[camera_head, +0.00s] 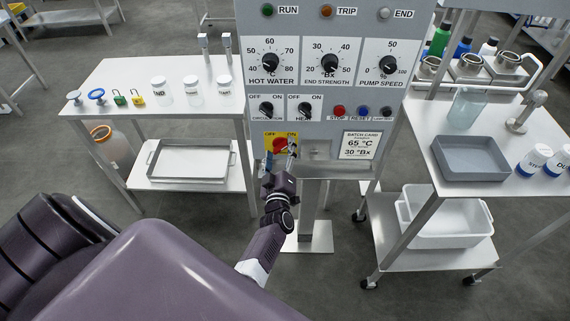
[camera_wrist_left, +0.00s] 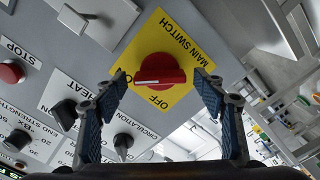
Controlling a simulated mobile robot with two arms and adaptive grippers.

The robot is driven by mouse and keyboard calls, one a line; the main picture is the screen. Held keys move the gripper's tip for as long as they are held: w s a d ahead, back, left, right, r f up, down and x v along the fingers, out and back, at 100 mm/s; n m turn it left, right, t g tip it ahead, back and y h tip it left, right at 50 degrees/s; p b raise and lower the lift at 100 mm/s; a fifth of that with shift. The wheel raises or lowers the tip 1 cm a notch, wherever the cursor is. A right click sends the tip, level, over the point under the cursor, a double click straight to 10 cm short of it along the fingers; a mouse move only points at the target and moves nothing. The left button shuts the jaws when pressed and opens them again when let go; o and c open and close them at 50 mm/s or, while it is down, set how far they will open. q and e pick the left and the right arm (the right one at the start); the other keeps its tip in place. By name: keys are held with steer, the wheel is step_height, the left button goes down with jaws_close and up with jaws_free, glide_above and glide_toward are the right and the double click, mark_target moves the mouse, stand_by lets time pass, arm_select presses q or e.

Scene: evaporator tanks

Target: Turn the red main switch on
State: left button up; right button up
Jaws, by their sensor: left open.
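The red main switch (camera_head: 281,146) is a round knob on a yellow plate (camera_head: 268,139) marked OFF and ON, low on the grey control panel. In the left wrist view the red knob (camera_wrist_left: 160,70) shows a pale line on its handle, on the yellow plate (camera_wrist_left: 185,35) lettered MAIN SWITCH. My left gripper (camera_head: 280,157) is in front of the plate and partly hides it. In the wrist view its blue-padded fingers (camera_wrist_left: 160,85) are open, one to each side of the knob; I cannot tell whether they touch it. My right gripper is not in view.
Above the switch are small CIRCULATION and HEAT knobs (camera_head: 304,109) and a red STOP button (camera_head: 338,110). A batch card (camera_head: 360,145) is to the right. A left table (camera_head: 130,80) and a right table (camera_head: 440,130) flank the panel.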

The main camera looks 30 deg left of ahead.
arm_select(q)
steer(key=n, duration=0.2)
steer(key=n+b, duration=0.1)
steer(key=shift+f+n, duration=0.2)
steer(key=shift+n, duration=0.2)
steer(key=n+b, duration=0.1)
steer(key=n, duration=0.3)
steer(key=shift+a+f+b, duration=0.1)
steer(key=shift+b, duration=0.2)
steer(key=n+b, duration=0.1)
steer(key=n, duration=0.3)
steer(key=shift+n, duration=0.3)
steer(key=n+b, duration=0.2)
steer(key=n, duration=0.3)
steer(key=shift+f+n, duration=0.1)
steer(key=shift+n, duration=0.2)
steer(key=b+v, duration=0.1)
steer(key=v, duration=0.7)
steer(key=s+d+f+m+h+b, duration=0.1)
steer(key=d+f+m, duration=0.3)
steer(key=f, duration=0.4)
steer(key=s+d+f+m+g+h+b, duration=0.1)
steer(key=s+d+f+m+h, duration=0.1)
steer(key=d+f+m+h, duration=0.2)
steer(key=s+d+f+m+g+h+b, duration=0.1)
steer(key=s+d+f+m+h, duration=0.1)
steer(key=f+m, duration=0.6)
steer(key=shift+s+d+f+h, duration=0.25)
steer(key=shift+d+f+h, duration=0.6)
steer(key=shift+f, duration=1.9)
